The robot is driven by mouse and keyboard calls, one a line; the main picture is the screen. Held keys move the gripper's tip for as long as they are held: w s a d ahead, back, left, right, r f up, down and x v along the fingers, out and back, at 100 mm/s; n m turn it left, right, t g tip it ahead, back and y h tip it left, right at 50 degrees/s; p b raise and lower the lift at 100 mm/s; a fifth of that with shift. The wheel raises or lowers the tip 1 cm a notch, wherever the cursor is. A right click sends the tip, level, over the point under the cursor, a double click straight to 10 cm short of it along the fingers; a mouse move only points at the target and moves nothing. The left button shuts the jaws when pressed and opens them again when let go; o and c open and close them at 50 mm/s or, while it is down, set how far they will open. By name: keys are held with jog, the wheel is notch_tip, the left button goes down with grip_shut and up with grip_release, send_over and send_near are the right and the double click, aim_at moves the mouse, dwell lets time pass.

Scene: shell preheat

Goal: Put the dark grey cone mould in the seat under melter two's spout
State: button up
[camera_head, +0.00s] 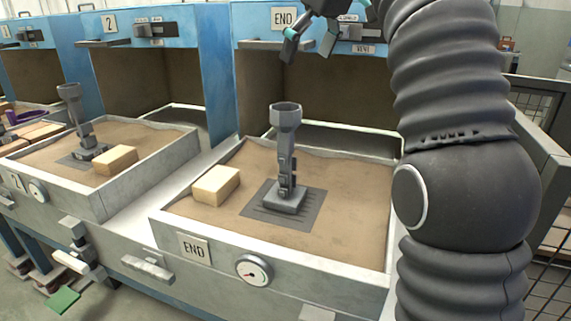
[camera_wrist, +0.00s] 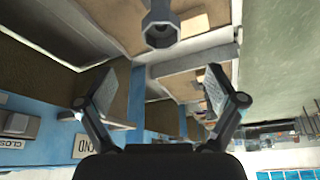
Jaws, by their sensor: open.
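A grey upright piece (camera_head: 286,150) with a flared, cup-like top and a square foot stands on a dark plate in the sand tray marked END. I cannot tell whether it is the cone mould. Its flared top also shows in the wrist view (camera_wrist: 161,30). A similar grey piece (camera_head: 79,120) stands in the tray marked 2. My gripper (camera_head: 309,47) is open and empty, high in front of the blue END panel, above and apart from the grey piece. In the wrist view my fingers (camera_wrist: 163,95) are spread wide. I cannot make out a spout or a seat.
A pale block (camera_head: 216,185) lies left of the piece in the END tray (camera_head: 275,254), and another (camera_head: 115,160) in tray 2 (camera_head: 78,196). Dark open bays (camera_head: 320,100) stand behind the trays. A mesh fence (camera_head: 548,250) is at the right. Sand around the END piece is mostly clear.

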aim_at(286, 112)
jog(key=x, duration=0.8)
jog(key=shift+w+a, duration=0.2)
jog(key=shift+w, duration=0.05)
jog(key=shift+s+b+x, duration=0.15)
jog(key=shift+b+x, duration=0.2)
jog(key=shift+x, duration=1)
jog(key=shift+s+b+x, duration=0.1)
jog(key=shift+b+x, duration=0.25)
jog(key=shift+x, duration=1)
jog(key=shift+f, duration=0.1)
jog(key=shift+c, duration=0.3)
grip_shut()
